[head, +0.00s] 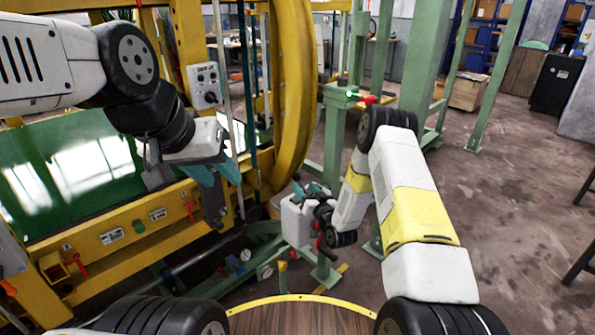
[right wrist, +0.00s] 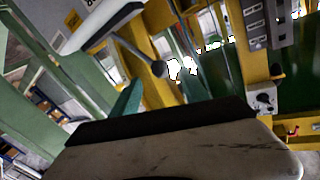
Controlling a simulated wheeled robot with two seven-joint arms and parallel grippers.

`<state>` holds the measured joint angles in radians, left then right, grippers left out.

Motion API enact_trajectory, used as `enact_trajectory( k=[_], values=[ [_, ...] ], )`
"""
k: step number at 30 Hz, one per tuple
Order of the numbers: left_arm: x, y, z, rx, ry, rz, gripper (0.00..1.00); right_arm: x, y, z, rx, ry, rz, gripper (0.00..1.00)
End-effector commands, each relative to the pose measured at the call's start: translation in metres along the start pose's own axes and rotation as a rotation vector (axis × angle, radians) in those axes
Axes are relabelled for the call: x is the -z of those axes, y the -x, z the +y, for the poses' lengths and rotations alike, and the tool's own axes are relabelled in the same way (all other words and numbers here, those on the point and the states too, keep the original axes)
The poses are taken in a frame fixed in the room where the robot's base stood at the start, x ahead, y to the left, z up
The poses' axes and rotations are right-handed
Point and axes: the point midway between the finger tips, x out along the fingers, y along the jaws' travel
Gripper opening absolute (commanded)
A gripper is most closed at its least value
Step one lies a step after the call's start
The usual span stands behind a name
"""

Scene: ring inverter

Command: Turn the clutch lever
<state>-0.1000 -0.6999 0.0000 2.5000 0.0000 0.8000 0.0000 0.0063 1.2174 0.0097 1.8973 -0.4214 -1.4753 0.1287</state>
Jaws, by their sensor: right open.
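A lever with a dark ball knob (right wrist: 158,68) shows in the right wrist view, its thin rod running to a pale housing (right wrist: 100,22). It lies just beyond my one visible teal right finger (right wrist: 127,103), with no clear contact. In the head view a red lever (head: 190,208) sits on the yellow beam, and another red handle (head: 78,265) sits lower left. The labels are too small to tell which is the clutch lever. My left gripper (head: 220,172) is open and empty in front of the beam. My right gripper (head: 306,190) is open; its fingertips are small and partly hidden.
The yellow ring (head: 293,90) and a control box (head: 205,85) stand behind my left gripper. A green post (head: 408,60) rises behind my right arm. A red-handled part (head: 368,99) sits on green framework. The floor (head: 510,190) at right is clear.

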Motion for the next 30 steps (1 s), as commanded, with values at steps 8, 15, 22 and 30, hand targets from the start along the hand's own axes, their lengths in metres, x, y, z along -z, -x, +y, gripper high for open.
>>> enact_trajectory(
  k=[8, 15, 22, 30],
  values=[
    [0.000, 0.000, 0.000, 0.000, 0.000, 0.000, 0.36, 0.000, -0.037, -0.001, 0.004, 0.001, 0.005, 0.53],
    [0.000, 0.000, 0.000, 0.000, 0.000, 0.000, 0.36, 0.000, -0.069, -0.001, 0.003, 0.001, 0.003, 0.53],
    [0.000, 0.000, 0.000, 0.000, 0.000, 0.000, 0.36, 0.000, -0.077, -0.001, 0.001, 0.000, 0.002, 0.53],
    [0.000, 0.000, 0.000, 0.000, 0.000, 0.000, 0.36, 0.000, -0.076, -0.001, 0.001, 0.000, 0.002, 0.30]
  ],
)
